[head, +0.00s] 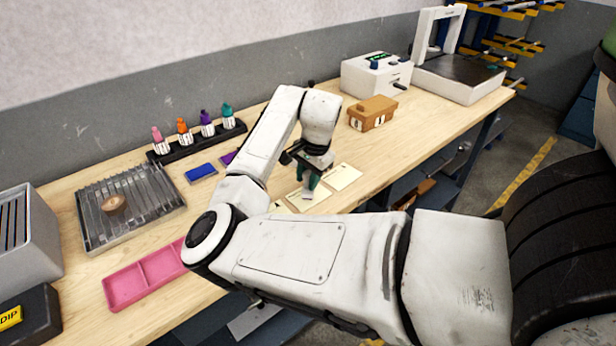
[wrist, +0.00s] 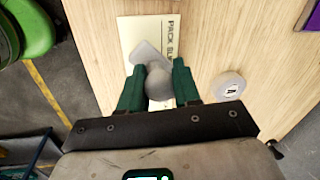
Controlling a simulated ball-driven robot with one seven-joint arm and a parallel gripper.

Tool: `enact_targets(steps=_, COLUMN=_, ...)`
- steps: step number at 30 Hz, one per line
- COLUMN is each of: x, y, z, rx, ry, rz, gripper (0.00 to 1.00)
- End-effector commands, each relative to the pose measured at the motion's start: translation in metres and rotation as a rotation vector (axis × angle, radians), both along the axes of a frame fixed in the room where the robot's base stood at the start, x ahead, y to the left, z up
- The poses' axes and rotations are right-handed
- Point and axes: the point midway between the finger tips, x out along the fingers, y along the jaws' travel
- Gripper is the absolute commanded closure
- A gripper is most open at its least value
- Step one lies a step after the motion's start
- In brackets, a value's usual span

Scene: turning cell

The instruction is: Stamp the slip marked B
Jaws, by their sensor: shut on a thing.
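My gripper (head: 310,180) has green fingers and is over the slips at the bench's front edge. In the wrist view my gripper (wrist: 160,76) is shut on a grey stamp (wrist: 158,86) with a rounded knob and a pale, angular base. The stamp covers part of a cream slip (wrist: 132,34) with "PACK SL…" printed on it; whether it touches the slip I cannot tell. In the head view one slip (head: 343,177) lies right of the gripper and another (head: 296,201) lies under it. No letter B is readable on them.
A blue pad (head: 201,171) and a partly hidden purple pad (head: 228,157) lie left of my arm. Ink bottles stand in a black rack (head: 197,141) behind. A brown box (head: 372,113) stands to the right. A pale round piece (wrist: 228,86) is beside the right finger.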

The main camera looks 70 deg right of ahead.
Motion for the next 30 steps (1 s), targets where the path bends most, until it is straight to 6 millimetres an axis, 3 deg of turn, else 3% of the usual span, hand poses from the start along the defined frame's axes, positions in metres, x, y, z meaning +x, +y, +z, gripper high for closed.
enact_targets(steps=30, x=-0.0003, y=-0.0001, z=-0.0077, rx=-0.001, ry=0.001, rz=0.000, gripper=0.87)
